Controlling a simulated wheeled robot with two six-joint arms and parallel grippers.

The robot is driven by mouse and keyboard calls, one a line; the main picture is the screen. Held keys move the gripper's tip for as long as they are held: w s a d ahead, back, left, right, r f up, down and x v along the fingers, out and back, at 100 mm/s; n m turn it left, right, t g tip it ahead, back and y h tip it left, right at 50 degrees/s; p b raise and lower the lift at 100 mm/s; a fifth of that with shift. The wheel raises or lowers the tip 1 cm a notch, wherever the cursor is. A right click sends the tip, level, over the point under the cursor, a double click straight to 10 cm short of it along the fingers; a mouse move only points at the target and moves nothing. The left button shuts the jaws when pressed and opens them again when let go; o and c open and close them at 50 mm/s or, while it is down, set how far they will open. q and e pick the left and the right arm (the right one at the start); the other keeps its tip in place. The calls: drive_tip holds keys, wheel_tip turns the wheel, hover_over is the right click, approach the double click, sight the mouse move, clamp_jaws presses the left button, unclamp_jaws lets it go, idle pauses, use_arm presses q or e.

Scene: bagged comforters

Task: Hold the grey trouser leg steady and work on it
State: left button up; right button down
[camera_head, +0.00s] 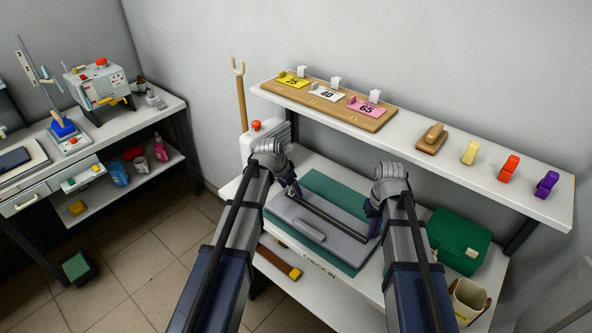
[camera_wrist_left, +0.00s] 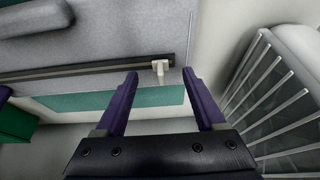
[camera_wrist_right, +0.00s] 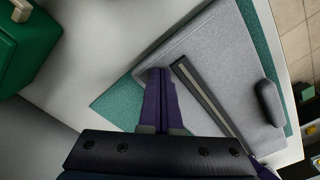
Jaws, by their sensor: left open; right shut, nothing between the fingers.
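The grey trouser leg (camera_head: 343,247) lies flat on a green mat (camera_head: 325,184) on the bench. A long dark strip (camera_head: 325,218) with a pale centre line runs along it. In the left wrist view a small pale tab (camera_wrist_left: 160,70) sits at one end of the strip. My left gripper (camera_head: 294,188) is open, its fingers on either side of the tab in that view; contact cannot be told. My right gripper (camera_head: 375,217) is shut and empty over the grey cloth near the strip's other end. It also shows in the right wrist view (camera_wrist_right: 160,72).
A grey rounded pad (camera_head: 308,230) lies on the cloth. A green box (camera_head: 459,239) and a pale cup (camera_head: 468,298) stand at the right of the bench. A shelf (camera_head: 490,172) with number cards and coloured clips overhangs the back. A wire rack (camera_wrist_left: 275,95) shows beside my left gripper.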

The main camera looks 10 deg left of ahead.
idle(0.3)
use_arm(q)
wheel_tip(320, 180, up, 7)
drive_tip(key=p, duration=0.7)
use_arm(e)
wheel_tip(320, 180, up, 7)
use_arm(q)
drive_tip(key=shift+f, duration=0.1)
